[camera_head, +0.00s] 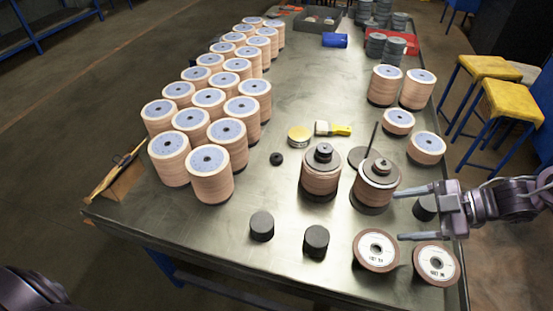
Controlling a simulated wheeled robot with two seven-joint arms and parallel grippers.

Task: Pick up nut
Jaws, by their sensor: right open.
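A small dark nut-like piece (276,158) lies alone on the metal table (300,95), left of two stacks of flap discs. The left stack (321,180) has a dark flange and a dark nut-like piece (324,149) on top. The right stack (374,190) also has a dark flange and a raised centre piece (380,165). My right gripper (403,214) reaches in from the right, open and empty, its two fingers apart and pointing left, close to the right stack. My left gripper is out of view.
Tall disc stacks (209,172) fill the table's left side. Dark cylinders (262,226) and two labelled discs (376,250) are near the front edge. A thin upright rod (372,139), yellow tin (299,136) and brush (333,129) are mid-table. Yellow stools (512,100) stand right.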

